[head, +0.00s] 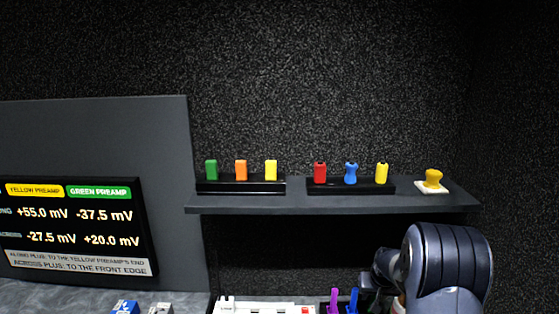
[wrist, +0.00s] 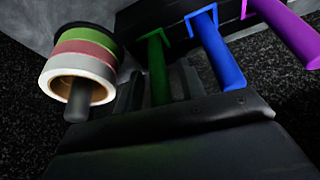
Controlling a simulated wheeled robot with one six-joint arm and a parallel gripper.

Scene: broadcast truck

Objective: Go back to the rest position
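My gripper (wrist: 158,88) shows in the wrist view, its two grey fingers apart on either side of a dark green handle (wrist: 157,65). A narrow gap seems to show beside the handle, though the picture is dark there. The green handle stands in a slotted dark rack, in line with a blue handle (wrist: 220,50) and a purple handle (wrist: 285,30). In the head view my arm reaches down at the lower right, and its fingertips are hidden. The purple handle (head: 334,298) and blue handle (head: 353,299) show left of it.
A shelf (head: 330,203) with colored plugs in two black holders and a yellow knob on a white pad (head: 432,187) is above my arm. A screen (head: 75,228) is at left. Tape rolls (wrist: 78,75) on a peg are close to my gripper.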

